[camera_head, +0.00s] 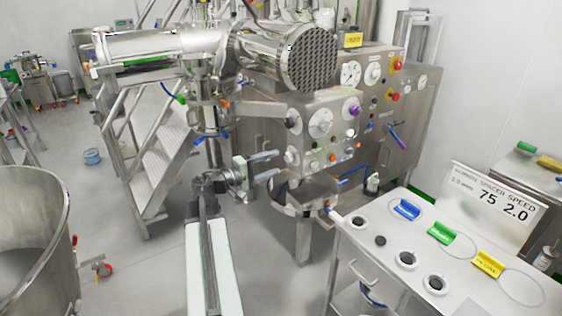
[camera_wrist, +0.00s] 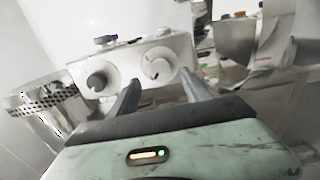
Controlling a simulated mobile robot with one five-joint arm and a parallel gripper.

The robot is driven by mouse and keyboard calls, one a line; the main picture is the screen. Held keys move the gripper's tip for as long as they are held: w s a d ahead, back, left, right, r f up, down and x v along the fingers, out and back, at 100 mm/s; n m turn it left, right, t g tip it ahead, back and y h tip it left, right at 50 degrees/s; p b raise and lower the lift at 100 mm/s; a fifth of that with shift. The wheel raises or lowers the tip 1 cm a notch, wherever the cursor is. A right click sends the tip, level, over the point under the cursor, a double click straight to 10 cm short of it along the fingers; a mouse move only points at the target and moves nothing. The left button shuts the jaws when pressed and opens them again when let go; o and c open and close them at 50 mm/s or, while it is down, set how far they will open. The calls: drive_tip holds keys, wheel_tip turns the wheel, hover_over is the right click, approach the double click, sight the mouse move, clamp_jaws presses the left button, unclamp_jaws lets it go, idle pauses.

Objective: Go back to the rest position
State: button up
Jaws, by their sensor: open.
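My gripper (camera_head: 268,167) is open and empty in the head view, with its two grey fingers pointing right towards the machine. It is in front of the control panel (camera_head: 306,164), low and to its left; I cannot tell the exact gap. In the wrist view my gripper (camera_wrist: 158,90) shows both fingers spread apart with nothing between them. Beyond them are a light panel with two round dials (camera_wrist: 159,66), seen tilted. No marked rest place shows in either view.
A white cart (camera_head: 400,297) with colored blocks and a sign (camera_head: 497,205) stands at the right. A large steel drum (camera_head: 62,240) is at the left. Metal stairs (camera_head: 158,175) stand behind my arm.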

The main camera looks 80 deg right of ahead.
drive_tip(key=v, duration=0.3)
idle(0.4)
